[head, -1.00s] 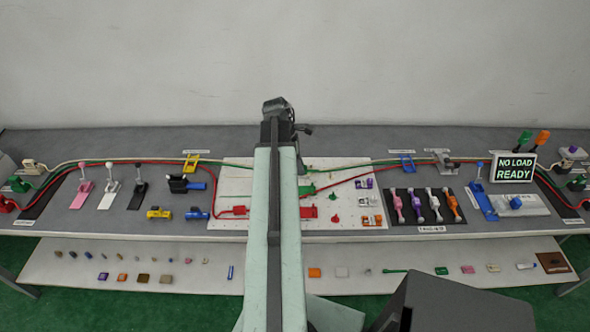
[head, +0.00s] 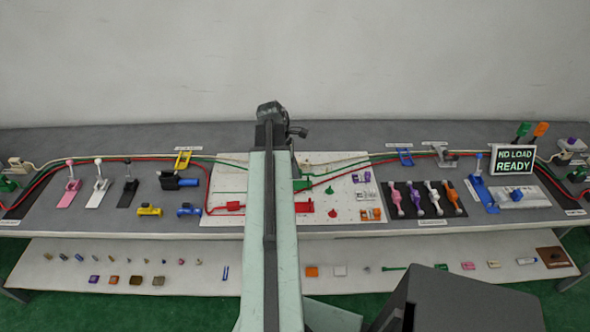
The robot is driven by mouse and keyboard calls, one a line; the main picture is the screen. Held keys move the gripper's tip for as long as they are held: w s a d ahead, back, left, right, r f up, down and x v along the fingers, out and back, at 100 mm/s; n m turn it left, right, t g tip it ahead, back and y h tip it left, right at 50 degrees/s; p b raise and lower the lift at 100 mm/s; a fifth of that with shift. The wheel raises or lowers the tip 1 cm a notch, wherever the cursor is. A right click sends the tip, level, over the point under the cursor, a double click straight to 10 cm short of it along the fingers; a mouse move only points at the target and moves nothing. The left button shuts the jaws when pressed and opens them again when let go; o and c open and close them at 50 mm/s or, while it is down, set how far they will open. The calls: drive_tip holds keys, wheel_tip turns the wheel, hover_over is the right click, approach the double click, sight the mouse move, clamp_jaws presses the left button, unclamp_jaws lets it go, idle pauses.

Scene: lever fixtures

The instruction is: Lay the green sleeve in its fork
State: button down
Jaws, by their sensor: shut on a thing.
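My arm (head: 271,230) reaches up the middle of the head view over the bench, and its dark far end (head: 270,115) stands above the bench's back part. My gripper's fingers and anything between them are hidden behind the arm. I cannot tell whether either is the green sleeve. A yellow fork-like bracket (head: 183,159) stands at the back left and a blue one (head: 405,157) at the back right. I cannot tell which fork belongs to the sleeve.
Red, green and pale cables run along the bench's back. The white board (head: 232,180) lies mid-bench under my arm. Several levers stand at left; a black panel (head: 406,210) with coloured handles lies at right. A sign (head: 514,161) reads "NO LOAD READY". Small parts lie on the lower shelf (head: 200,272).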

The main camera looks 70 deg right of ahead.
drive_tip(key=shift+f, duration=0.15)
idle(0.5)
drive_tip(key=shift+f+b, duration=0.6)
drive_tip(key=shift+b, duration=0.15)
drive_tip(key=shift+f+b, duration=0.75)
drive_tip(key=shift+f, duration=0.1)
drive_tip(key=shift+f+b, duration=0.5)
drive_tip(key=shift+b, duration=0.15)
